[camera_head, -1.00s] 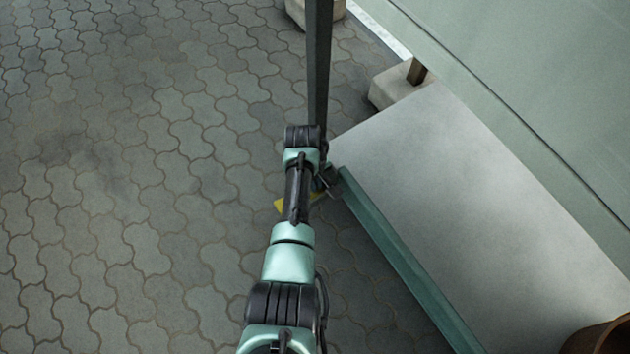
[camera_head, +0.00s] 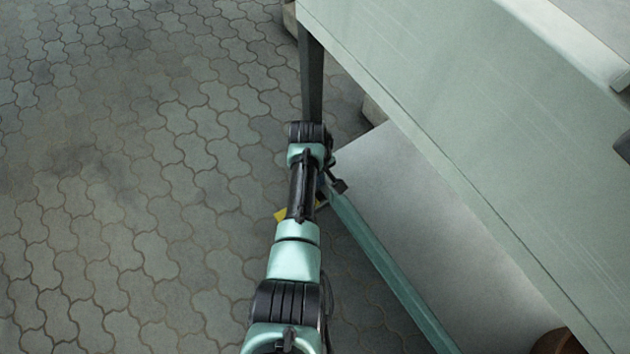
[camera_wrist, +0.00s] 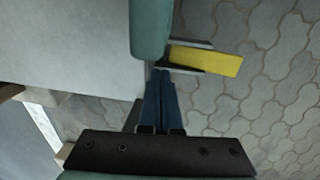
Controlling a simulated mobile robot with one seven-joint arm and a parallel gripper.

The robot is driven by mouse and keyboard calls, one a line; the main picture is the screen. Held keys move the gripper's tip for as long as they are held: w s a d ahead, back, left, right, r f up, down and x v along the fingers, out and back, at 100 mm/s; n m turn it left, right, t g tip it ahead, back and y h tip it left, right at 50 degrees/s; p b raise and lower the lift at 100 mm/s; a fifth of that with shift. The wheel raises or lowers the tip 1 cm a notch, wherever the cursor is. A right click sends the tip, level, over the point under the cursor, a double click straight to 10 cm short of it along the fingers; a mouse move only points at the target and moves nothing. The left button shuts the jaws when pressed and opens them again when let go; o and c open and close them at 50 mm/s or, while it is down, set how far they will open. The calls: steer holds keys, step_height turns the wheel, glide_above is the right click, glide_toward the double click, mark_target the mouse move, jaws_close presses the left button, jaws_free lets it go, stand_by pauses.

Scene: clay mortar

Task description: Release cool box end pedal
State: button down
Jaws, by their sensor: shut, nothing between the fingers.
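The yellow pedal (camera_wrist: 208,60) is a flat plate with dark metal edges, sticking out beside the end of a teal rail (camera_wrist: 150,28) in the wrist view. In the head view only a yellow corner of the pedal (camera_head: 281,215) shows beside my arm. My gripper (camera_wrist: 163,76) is shut and empty, its two blue fingers together. The fingertips are by the pedal's inner end, close under the rail's end; I cannot tell whether they touch it. In the head view my arm hides the fingers. I cannot make out a cool box as such.
A pale grey panel (camera_head: 420,215) lies along the teal rail. A large pale green top (camera_head: 480,120) overhangs it on the right, with a dark upright post (camera_head: 312,80) at its corner. A brown round object (camera_head: 558,343) is at the lower right. Paving (camera_head: 130,190) on the left is clear.

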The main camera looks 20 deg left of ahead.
steer(key=r, duration=0.1)
steer(key=r+p, duration=0.1)
steer(key=r, duration=0.1)
steer(key=w+r+p, duration=0.1)
steer(key=r, duration=0.1)
steer(key=shift+d, duration=0.4)
steer(key=shift+s+f, duration=0.1)
